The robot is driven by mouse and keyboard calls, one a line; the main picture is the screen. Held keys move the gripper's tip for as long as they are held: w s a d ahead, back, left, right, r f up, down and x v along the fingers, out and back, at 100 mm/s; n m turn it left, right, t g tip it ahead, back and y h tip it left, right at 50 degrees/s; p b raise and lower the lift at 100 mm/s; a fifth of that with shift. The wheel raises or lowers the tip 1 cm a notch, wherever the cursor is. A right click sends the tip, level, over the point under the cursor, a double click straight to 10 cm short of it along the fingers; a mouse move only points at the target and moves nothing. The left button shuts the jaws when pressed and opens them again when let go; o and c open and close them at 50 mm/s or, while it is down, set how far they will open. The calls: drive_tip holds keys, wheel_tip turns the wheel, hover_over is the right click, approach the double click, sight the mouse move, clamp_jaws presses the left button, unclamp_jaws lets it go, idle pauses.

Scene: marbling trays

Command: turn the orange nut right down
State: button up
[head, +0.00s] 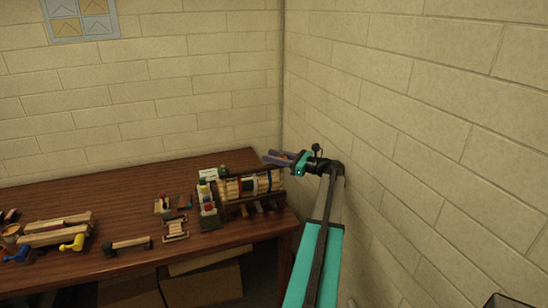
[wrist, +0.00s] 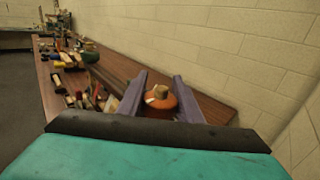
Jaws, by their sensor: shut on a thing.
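The orange nut (wrist: 161,104) is a round orange piece in the middle of the wrist view, with a tan stub and a small white mark on top. My gripper (wrist: 160,82) has its two purple fingers on either side of the nut and is shut on it. In the head view my gripper (head: 274,157) is over the far right end of the table, near the corner of the walls. There the nut is too small and covered to make out clearly. What lies under the nut is hidden.
The brown wooden table (head: 120,184) runs along the wall. A rack of pale rods (head: 250,186) stands close below my gripper. Pale wooden bars (head: 56,229) and a dark-handled tool (head: 127,244) lie further left. The brick wall (head: 420,120) is close on the right.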

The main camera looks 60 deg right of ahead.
idle(0.4)
drive_tip(key=o, duration=1)
drive_tip(key=shift+o, duration=0.2)
drive_tip(key=shift+r, duration=0.15)
drive_tip(key=s+a+r+b, duration=0.2)
drive_tip(key=s+a+b, duration=0.1)
drive_tip(key=s+a, duration=0.2)
drive_tip(key=s+a+r+b, duration=0.2)
drive_tip(key=s+a+b, duration=0.1)
drive_tip(key=s+a, duration=0.2)
drive_tip(key=shift+a+r, duration=0.4)
drive_tip(key=shift+a, duration=0.95)
